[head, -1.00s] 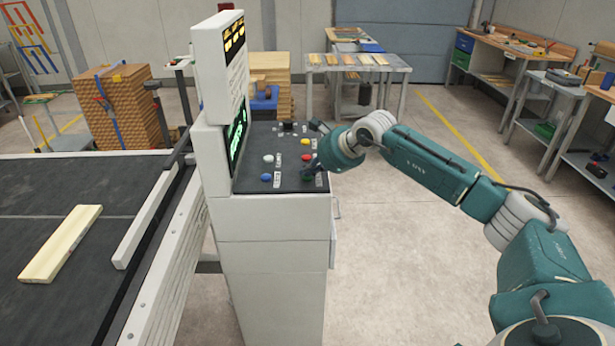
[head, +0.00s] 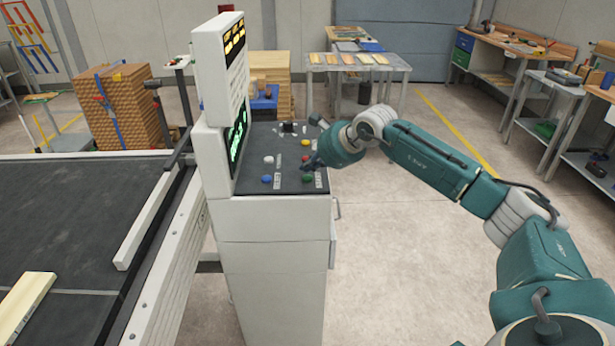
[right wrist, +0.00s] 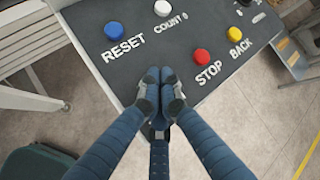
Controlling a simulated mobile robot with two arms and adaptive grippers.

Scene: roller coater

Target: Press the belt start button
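The control panel (head: 250,186) has a dark sloped top with coloured buttons. The green button (head: 307,178) is at its near right corner and shows uncovered in the head view. In the right wrist view it is not visible, and the fingers cover part of the panel. My right gripper (head: 310,163) hovers just above and behind the green button, near the red button. In the right wrist view its fingertips (right wrist: 162,75) are together and hold nothing. My left gripper is not in view.
The blue RESET (right wrist: 114,31), white COUNT 0 (right wrist: 162,8), red STOP (right wrist: 202,56) and yellow BACK (right wrist: 234,33) buttons are close by. A conveyor belt (head: 60,220) with a wooden plank (head: 24,303) is left of the panel. Open floor lies right.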

